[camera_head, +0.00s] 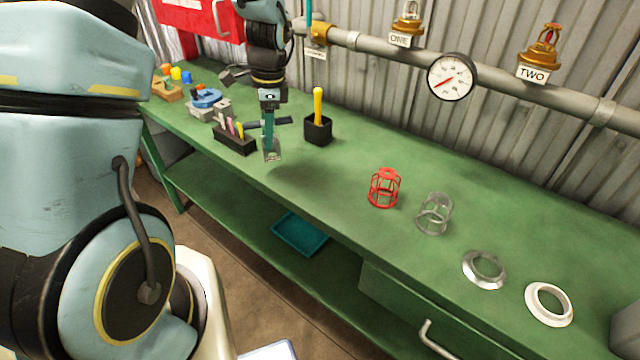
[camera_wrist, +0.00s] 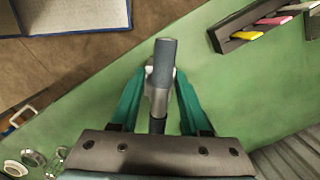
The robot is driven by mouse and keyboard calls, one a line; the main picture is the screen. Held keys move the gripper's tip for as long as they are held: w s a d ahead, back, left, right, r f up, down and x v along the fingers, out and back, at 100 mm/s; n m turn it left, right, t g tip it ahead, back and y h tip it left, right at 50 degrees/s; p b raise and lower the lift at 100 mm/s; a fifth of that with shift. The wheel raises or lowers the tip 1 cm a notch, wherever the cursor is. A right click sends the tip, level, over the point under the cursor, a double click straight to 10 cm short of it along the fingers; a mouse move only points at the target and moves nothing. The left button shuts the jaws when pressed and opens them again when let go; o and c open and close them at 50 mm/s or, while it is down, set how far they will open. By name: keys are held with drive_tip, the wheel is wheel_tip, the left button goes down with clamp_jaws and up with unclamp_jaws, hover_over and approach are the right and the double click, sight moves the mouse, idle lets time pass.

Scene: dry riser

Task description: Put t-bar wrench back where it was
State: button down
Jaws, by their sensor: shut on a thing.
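My gripper (camera_head: 270,152) hangs above the green bench, between the black holder and the black cup. Its teal fingers are shut on the t-bar wrench. The wrench's dark grey crossbar (camera_head: 281,122) shows behind the fingers. In the wrist view the crossbar (camera_wrist: 164,60) runs between the fingertips (camera_wrist: 158,90), with a silver hub at the grip. A silver end shows low at the fingertips in the head view. The stem is mostly hidden. The wrench appears clear of the bench top. Which spot it came from cannot be told.
On the green bench (camera_head: 330,170), the black holder (camera_head: 235,143) with coloured pens is close left, and the black cup (camera_head: 318,130) with a yellow handle close right. A red cage (camera_head: 384,188), clear cage (camera_head: 434,214) and two rings lie farther right. A pipe with gauge (camera_head: 451,78) runs behind.

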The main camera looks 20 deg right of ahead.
drive_tip(key=s+d+r+m+t+b, duration=0.1)
drive_tip(key=s+d+r+m, duration=0.2)
drive_tip(key=d+m, duration=0.2)
drive_tip(key=s+d+r+m+b, duration=0.1)
drive_tip(key=s+d+r+m, duration=0.15)
drive_tip(key=d+m, duration=0.3)
drive_tip(key=shift+h, duration=0.4)
wheel_tip(320, 180, down, 10)
drive_tip(key=shift+s+p, duration=0.1)
drive_tip(key=shift+p, duration=0.5)
drive_tip(key=shift+f, duration=0.1)
drive_tip(key=shift+c, duration=1.9)
unclamp_jaws()
